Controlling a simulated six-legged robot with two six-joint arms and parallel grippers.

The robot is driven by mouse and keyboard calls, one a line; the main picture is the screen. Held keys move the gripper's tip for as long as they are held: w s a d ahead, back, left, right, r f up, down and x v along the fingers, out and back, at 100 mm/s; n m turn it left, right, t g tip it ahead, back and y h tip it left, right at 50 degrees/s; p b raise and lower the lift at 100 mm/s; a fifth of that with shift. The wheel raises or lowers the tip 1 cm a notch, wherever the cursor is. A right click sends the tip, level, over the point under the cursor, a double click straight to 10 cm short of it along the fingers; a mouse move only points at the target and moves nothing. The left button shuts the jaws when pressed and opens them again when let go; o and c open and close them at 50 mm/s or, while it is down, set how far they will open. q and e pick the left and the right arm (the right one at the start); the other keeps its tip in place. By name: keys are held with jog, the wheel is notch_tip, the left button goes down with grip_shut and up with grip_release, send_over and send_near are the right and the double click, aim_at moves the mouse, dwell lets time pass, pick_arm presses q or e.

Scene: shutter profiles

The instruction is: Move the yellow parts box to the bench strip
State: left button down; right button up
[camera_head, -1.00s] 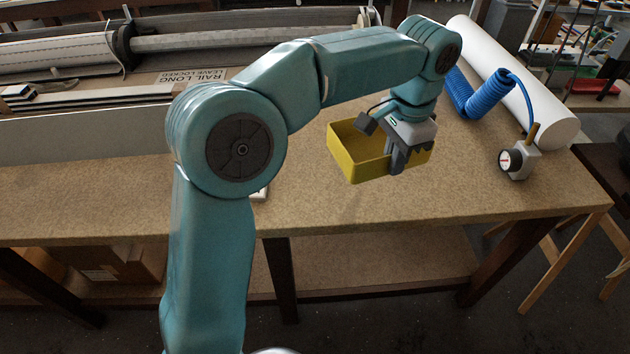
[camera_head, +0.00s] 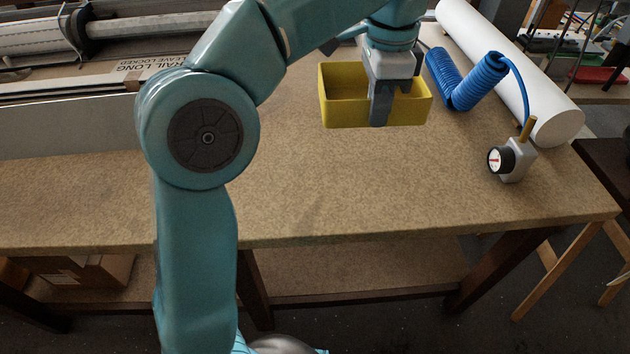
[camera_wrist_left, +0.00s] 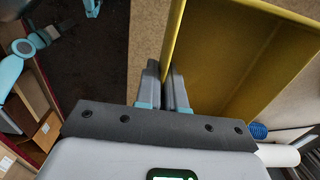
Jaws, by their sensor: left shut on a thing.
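The yellow parts box (camera_head: 345,108) is an open, shallow tray, upright in the head view. My left gripper (camera_head: 378,118) is shut on its near wall. The box appears to be held above the tan bench top (camera_head: 330,190), but the exact gap is hard to tell. In the left wrist view, the fingers (camera_wrist_left: 168,85) pinch the wall of the yellow box (camera_wrist_left: 245,60), whose inside looks empty. The wrist hides part of the box's far side. My right gripper is not in view.
A blue coiled hose (camera_head: 468,80), a gauge with a brass stem (camera_head: 512,160) and a white roll (camera_head: 505,65) lie to the right. A long rail machine (camera_head: 150,25) runs along the back left. The bench's front middle is clear.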

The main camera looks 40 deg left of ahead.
pick_arm(q)
jog(key=f+b, duration=0.1)
jog(key=f, duration=0.4)
jog(key=f+b, duration=0.2)
jog(key=f, duration=0.3)
jog(key=f+b, duration=0.2)
jog(key=f, duration=0.3)
jog(key=shift+s+d+f, duration=0.1)
jog(key=shift+s+f, duration=0.05)
jog(key=shift+s, duration=0.1)
jog(key=shift+w+f+b, duration=0.1)
jog(key=shift+f+b, duration=0.45)
jog(key=shift+f, duration=1.75)
jog(key=shift+f, duration=0.2)
jog(key=c, duration=1.2)
grip_release()
jog(key=shift+c, duration=0.2)
notch_tip(320, 180, up, 12)
jog(key=p, duration=0.3)
jog(key=shift+r, duration=0.2)
